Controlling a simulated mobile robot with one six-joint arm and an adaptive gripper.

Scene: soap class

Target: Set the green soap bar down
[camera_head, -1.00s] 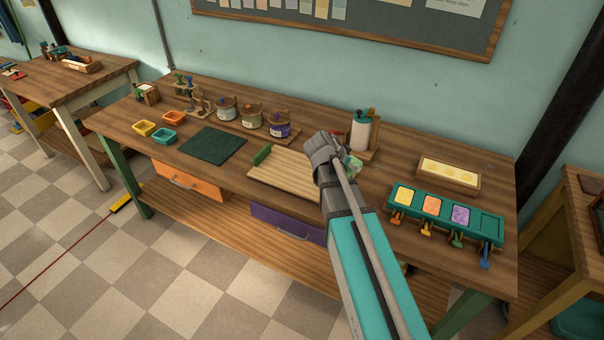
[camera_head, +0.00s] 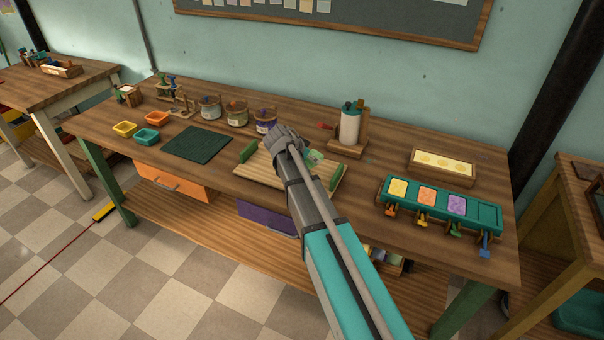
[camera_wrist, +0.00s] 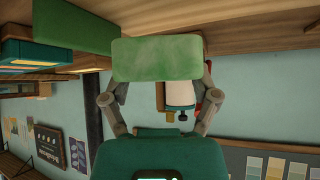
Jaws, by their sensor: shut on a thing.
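The green soap bar (camera_wrist: 158,59) is pale green and marbled. In the wrist view it spans the space between the two fingers of my gripper (camera_wrist: 160,76), which is shut on it. In the head view my wrist hides most of the gripper, and a small pale green patch (camera_head: 316,156), probably the soap, shows at its right. My gripper is over the wooden board (camera_head: 262,171) with green end blocks (camera_head: 249,151). I cannot tell whether the soap touches the board. A dark green block (camera_wrist: 75,30) is near the soap in the wrist view.
A white roll on a wooden stand (camera_head: 349,128) stands behind the board. A teal mould (camera_head: 488,215) with yellow, orange and purple fillings and one empty compartment is at right, near a wooden tray (camera_head: 412,164). Left are a dark green mat (camera_head: 198,144) and several pots (camera_head: 237,116).

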